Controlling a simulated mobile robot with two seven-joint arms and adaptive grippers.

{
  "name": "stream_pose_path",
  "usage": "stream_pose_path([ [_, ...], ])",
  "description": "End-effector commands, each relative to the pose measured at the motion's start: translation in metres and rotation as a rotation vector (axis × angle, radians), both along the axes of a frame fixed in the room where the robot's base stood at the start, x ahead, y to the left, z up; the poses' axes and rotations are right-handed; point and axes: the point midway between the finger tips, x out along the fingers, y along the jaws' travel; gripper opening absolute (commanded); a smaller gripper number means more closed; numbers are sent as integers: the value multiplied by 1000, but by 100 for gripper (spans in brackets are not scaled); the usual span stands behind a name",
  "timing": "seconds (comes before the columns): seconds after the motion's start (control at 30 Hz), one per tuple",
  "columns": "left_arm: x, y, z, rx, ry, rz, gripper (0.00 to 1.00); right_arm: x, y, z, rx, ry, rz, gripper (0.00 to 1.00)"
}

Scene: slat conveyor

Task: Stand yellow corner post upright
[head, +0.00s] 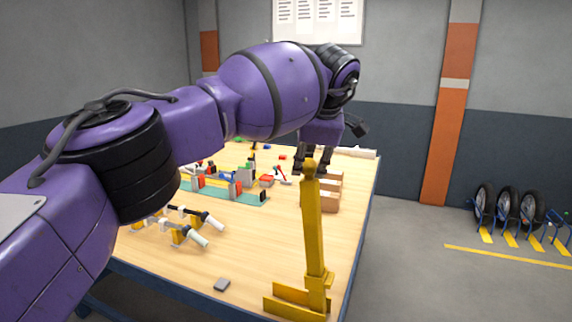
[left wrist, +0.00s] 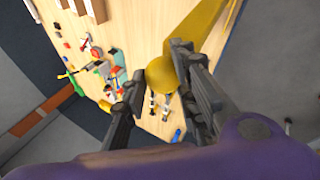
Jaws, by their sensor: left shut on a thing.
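The yellow corner post (head: 314,235) stands near the table's front right corner, close to upright, its top leaning slightly left in the head view. Its flat yellow base (head: 297,302) is low in the picture; whether it rests flat on the table is unclear. My left gripper (head: 313,168) reaches over from the left and is shut on the post's knobbed top. In the left wrist view the rounded yellow knob (left wrist: 160,76) sits between the dark fingers, and the post runs to the upper right. My right gripper is not in view.
The wooden table (head: 265,235) holds brown boxes (head: 325,200) just behind the post. A teal strip with small parts (head: 245,197) lies to the left, with white-and-yellow parts (head: 185,230) nearer me. A small grey block (head: 221,285) lies at the front. Wheels (head: 507,205) stand beyond, right.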

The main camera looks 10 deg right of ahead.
Motion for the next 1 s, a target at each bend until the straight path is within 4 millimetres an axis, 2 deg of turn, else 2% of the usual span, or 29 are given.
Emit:
stream_pose_path([
  [0.03, -4, -11, 14, -13, -16, -3, 0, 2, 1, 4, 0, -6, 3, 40],
  [0.3, -21, -42, 14, -18, -13, -4, 0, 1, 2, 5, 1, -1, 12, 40],
  [0.8, -27, -50, 12, -21, -8, -7, 0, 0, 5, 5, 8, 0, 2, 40],
  [0.83, -27, -50, 12, -21, -8, -7, 30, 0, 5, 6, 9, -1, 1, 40],
  [0.9, -27, -50, 11, -21, -6, -8, 39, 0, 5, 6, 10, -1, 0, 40],
  [1.0, -27, -50, 10, -19, -4, -9, 40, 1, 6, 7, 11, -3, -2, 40],
])
